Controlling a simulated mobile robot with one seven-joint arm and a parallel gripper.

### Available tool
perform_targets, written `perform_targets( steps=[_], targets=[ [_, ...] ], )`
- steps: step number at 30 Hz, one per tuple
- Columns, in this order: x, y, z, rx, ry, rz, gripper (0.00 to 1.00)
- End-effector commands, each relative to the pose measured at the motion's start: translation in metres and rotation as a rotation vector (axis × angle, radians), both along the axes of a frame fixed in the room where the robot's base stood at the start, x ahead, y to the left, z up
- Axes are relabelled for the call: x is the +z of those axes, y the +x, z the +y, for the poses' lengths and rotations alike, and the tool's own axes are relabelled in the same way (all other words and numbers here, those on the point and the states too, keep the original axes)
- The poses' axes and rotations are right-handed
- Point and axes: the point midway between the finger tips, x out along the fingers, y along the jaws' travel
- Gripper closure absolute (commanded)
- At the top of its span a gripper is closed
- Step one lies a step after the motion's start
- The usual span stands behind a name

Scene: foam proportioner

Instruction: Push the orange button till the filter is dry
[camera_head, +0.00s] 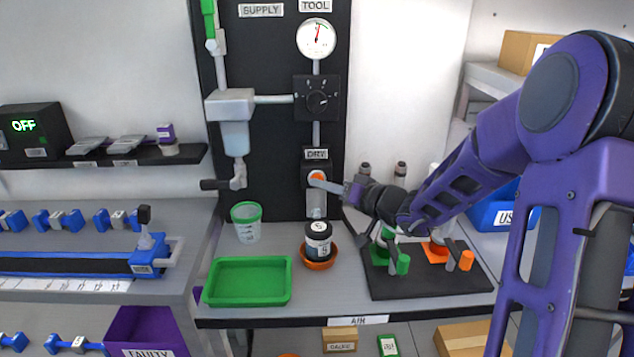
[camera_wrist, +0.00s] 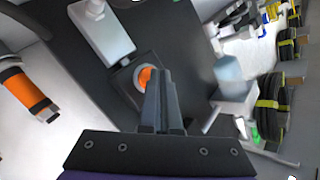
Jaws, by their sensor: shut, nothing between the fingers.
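The orange button (camera_head: 317,177) sits on the box under the "DRY" label (camera_head: 317,154) on the black panel. In the wrist view the orange button (camera_wrist: 146,76) is partly hidden behind the fingertips. My gripper (camera_head: 325,181) is shut and empty, reaching in from the right with its tips at the button. It also shows in the wrist view (camera_wrist: 158,76). I cannot tell whether the tips press the button in. Below the button a dark-topped jar (camera_head: 318,238) stands in an orange dish (camera_head: 318,263). I cannot tell which part is the filter, or whether it is dry.
A green tray (camera_head: 248,281) and a clear green-rimmed cup (camera_head: 246,222) stand left of the jar. A dark mat (camera_head: 425,285) with green and orange fittings lies to the right, under my arm. A gauge (camera_head: 316,39) and a dial (camera_head: 317,98) are above the button.

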Motion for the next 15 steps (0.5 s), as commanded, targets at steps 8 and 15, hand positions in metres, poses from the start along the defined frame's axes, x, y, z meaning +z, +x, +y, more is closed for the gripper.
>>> perform_targets(
  steps=[8,15],
  targets=[
    [-0.001,-0.013,-0.001,-0.001,-0.001,-0.002,1.0],
    [0.0,-0.013,-0.001,-0.001,0.0,0.0,1.0]
  ],
)
